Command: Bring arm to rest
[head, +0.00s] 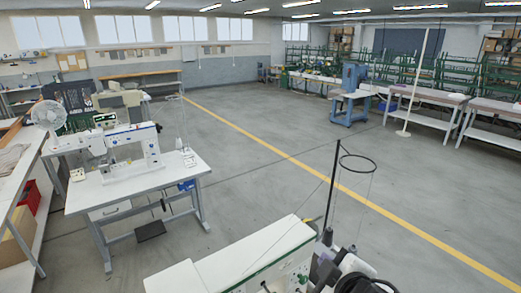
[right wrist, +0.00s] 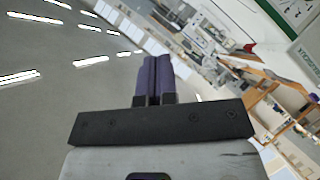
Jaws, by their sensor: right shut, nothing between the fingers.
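My right gripper (right wrist: 154,80) shows in the right wrist view, with its two dark purple fingers side by side and touching. It is shut, with nothing visible between the fingers. It points toward the room, and the picture is tilted, with ceiling lamps at the upper left. My left gripper is not in either view. In the head view neither gripper shows clearly. A white machine head (head: 265,255) fills the bottom middle, with a dark thread stand (head: 332,190) rising beside it. Dark and grey rounded parts sit at the bottom edge, and I cannot tell what they are.
A sewing machine (head: 133,150) stands on a white table (head: 120,188) at the left. A white fan (head: 48,114) stands behind it. A blue machine (head: 353,80) and long tables (head: 430,95) are at the back right. The grey floor in the middle is clear, crossed by a yellow line (head: 260,145).

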